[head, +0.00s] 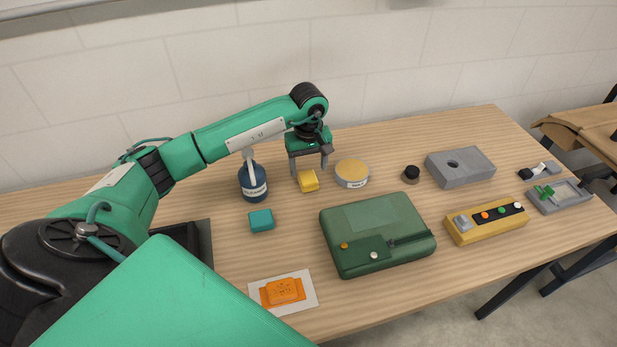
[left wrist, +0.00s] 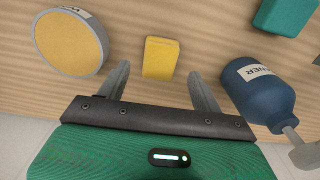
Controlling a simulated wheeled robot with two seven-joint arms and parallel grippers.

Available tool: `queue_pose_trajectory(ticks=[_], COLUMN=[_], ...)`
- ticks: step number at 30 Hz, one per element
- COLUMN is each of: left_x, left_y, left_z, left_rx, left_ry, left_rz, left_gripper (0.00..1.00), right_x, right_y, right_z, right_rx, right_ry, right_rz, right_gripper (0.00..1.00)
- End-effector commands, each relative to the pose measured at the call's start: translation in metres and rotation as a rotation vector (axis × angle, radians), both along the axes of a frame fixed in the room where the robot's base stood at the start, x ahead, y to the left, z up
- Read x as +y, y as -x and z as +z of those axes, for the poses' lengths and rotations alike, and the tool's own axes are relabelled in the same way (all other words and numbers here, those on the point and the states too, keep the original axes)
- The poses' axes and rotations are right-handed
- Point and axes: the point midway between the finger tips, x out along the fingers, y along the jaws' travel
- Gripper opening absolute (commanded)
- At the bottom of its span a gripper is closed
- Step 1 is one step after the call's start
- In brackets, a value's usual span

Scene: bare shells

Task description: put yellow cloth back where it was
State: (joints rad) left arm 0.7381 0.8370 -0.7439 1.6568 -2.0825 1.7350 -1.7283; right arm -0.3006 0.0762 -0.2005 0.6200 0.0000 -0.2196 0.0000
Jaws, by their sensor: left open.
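The yellow cloth (head: 308,181) is a small folded block lying on the wooden table, between the blue cleaner bottle and the round tin. It also shows in the left wrist view (left wrist: 160,57), just beyond the fingertips and roughly centred between them. My left gripper (head: 309,172) is open and empty above and behind the cloth, pointing down. In the left wrist view its two fingers (left wrist: 163,80) stand wide apart, one to each side of the cloth. I cannot tell whether a finger touches it. My right gripper is not in view.
A blue cleaner bottle (head: 252,184) stands left of the cloth and a round yellow-topped tin (head: 352,173) right. A teal block (head: 261,220), green case (head: 377,234) and white card (head: 307,303) with an orange pad (head: 282,291) lie nearer. A grey block (head: 460,167) and yellow control box (head: 486,223) are right.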

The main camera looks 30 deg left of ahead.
Motion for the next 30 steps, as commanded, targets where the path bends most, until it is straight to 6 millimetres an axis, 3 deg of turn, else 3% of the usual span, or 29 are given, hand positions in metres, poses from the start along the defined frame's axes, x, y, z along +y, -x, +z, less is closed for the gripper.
queue_pose_trajectory(ticks=[6, 12, 17, 30], left_x=[0.000, 0.000, 0.000, 0.000], left_y=[-0.001, 0.000, 0.000, 0.000], left_z=[0.042, 0.065, 0.071, 0.071], left_rx=[-0.004, -0.001, 0.001, 0.001], left_ry=[-0.002, 0.000, -0.001, -0.001], left_rz=[0.001, 0.001, 0.001, 0.001], left_gripper=[0.66, 0.66, 0.66, 0.66], right_x=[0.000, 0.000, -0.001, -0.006], right_y=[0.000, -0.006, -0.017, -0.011], right_z=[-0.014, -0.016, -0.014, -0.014], right_rx=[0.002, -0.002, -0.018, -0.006], right_ry=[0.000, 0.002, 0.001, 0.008], right_rz=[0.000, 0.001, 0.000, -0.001], right_gripper=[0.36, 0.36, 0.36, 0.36])
